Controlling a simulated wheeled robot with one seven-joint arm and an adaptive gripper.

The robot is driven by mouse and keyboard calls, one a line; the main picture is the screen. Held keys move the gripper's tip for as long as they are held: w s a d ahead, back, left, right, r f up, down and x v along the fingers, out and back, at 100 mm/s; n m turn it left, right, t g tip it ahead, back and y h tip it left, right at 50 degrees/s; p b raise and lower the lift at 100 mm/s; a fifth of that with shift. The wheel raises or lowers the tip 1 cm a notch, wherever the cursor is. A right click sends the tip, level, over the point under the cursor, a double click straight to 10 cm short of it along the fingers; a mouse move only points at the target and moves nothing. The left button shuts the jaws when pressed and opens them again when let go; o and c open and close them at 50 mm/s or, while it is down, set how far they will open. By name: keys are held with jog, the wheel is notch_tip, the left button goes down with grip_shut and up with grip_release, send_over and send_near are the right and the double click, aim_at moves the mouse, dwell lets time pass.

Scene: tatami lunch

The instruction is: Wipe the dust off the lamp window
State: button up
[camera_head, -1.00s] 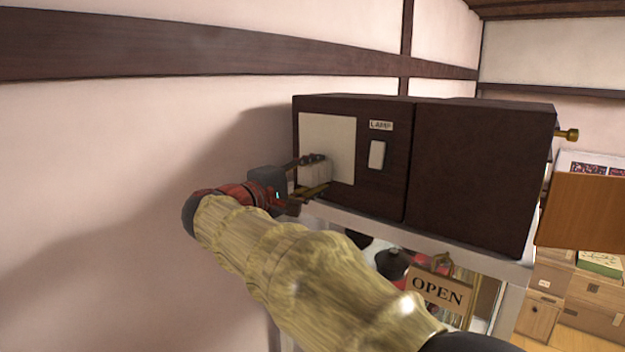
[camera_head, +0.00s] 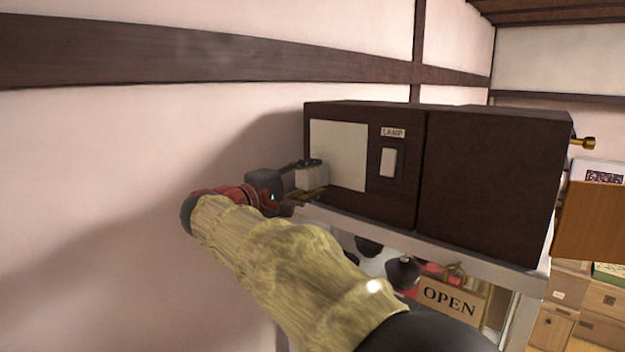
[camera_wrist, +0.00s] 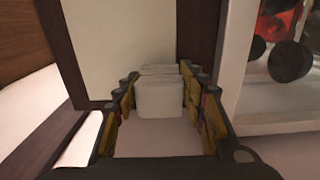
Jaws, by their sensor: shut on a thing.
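The lamp window (camera_head: 340,150) is a pale cream square panel at the left of the dark wooden box's front. A label reading LAMP (camera_head: 393,132) and a white switch (camera_head: 388,163) sit to its right. My gripper (camera_head: 311,178) is shut on a white block-like wiper (camera_head: 309,179), at the window's lower left corner. In the wrist view, the wiper (camera_wrist: 160,98) sits between the fingers, facing the pale window (camera_wrist: 120,45). Whether it touches the window I cannot tell. No dust stands out clearly on the panel.
The dark box (camera_head: 490,185) rests on a pale shelf (camera_head: 440,257). Below it hang dark round things and an OPEN sign (camera_head: 450,300). A brass knob (camera_head: 584,143) sticks out at the box's right. The pink wall (camera_head: 130,200) is close on the left.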

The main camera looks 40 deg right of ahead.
jog(key=shift+s+a+b, duration=0.15)
jog(key=shift+a+b, duration=0.3)
jog(key=shift+a, duration=0.95)
jog(key=shift+s+a+b, duration=0.1)
jog(key=shift+a+b, duration=0.3)
jog(key=shift+a, duration=0.95)
jog(key=shift+s+a+b, duration=0.1)
jog(key=shift+a+b, duration=0.2)
jog(key=shift+a, duration=1.2)
